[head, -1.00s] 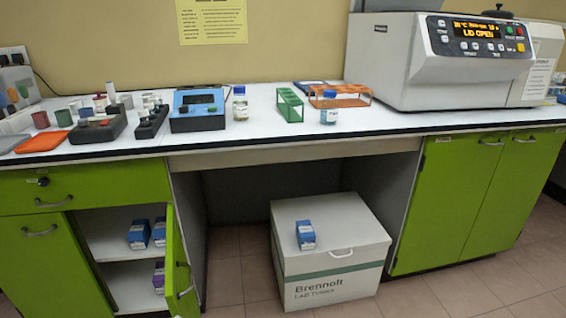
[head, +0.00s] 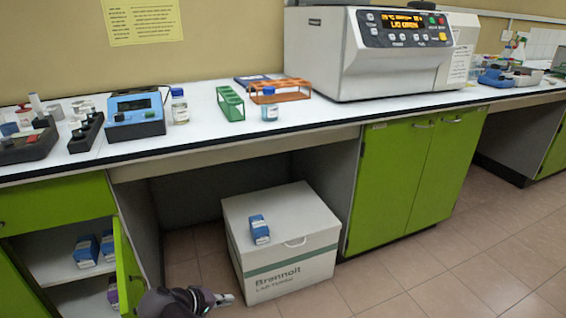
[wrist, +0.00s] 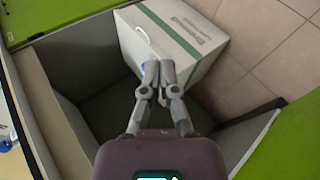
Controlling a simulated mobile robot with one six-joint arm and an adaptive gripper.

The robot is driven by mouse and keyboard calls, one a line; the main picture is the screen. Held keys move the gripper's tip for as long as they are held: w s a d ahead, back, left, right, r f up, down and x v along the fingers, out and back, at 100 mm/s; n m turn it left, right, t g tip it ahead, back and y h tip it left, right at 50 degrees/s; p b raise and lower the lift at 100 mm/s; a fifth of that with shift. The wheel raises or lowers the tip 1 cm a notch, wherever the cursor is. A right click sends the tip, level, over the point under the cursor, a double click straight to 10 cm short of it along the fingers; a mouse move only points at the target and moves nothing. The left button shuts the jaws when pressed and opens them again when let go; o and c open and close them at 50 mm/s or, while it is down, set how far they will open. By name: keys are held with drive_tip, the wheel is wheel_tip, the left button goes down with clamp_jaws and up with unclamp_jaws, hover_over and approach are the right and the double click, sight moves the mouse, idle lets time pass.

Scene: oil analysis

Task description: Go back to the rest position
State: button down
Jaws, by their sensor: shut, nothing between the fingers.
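My gripper (wrist: 158,66) is shut and empty in the wrist view, its two grey fingertips together. Behind it in that view are the white box (wrist: 188,45) and the dark knee space under the bench. In the head view, part of my arm shows at the bottom edge, low in front of the bench, left of the white Brennolt box (head: 285,265). A blue-and-white carton (head: 259,229) lies on top of that box.
The open green cupboard door (head: 128,268) juts out close to my arm, with several cartons on the shelves behind it. The bench top (head: 200,108) carries a centrifuge (head: 385,60), a green rack (head: 230,103), an orange rack (head: 281,96) and bottles. The floor at right is clear.

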drive_tip(key=w+d+f+m+g+y+p, duration=0.1)
drive_tip(key=w+d+m+g+y, duration=0.15)
drive_tip(key=d, duration=0.75)
drive_tip(key=w+d+f+m+g+y+p, duration=0.1)
drive_tip(key=w+d+f+m+g+y, duration=0.15)
drive_tip(key=d, duration=0.85)
drive_tip(key=w+d+m+g+y+p, duration=0.1)
drive_tip(key=w+d+m+g+y, duration=0.2)
drive_tip(key=d, duration=0.7)
wheel_tip(320, 180, up, 38)
drive_tip(key=t+p, duration=0.1)
drive_tip(key=p, duration=3.6)
drive_tip(key=shift+w+f+p, duration=0.2)
drive_tip(key=shift+w+p, duration=0.05)
drive_tip(key=shift+p, duration=0.15)
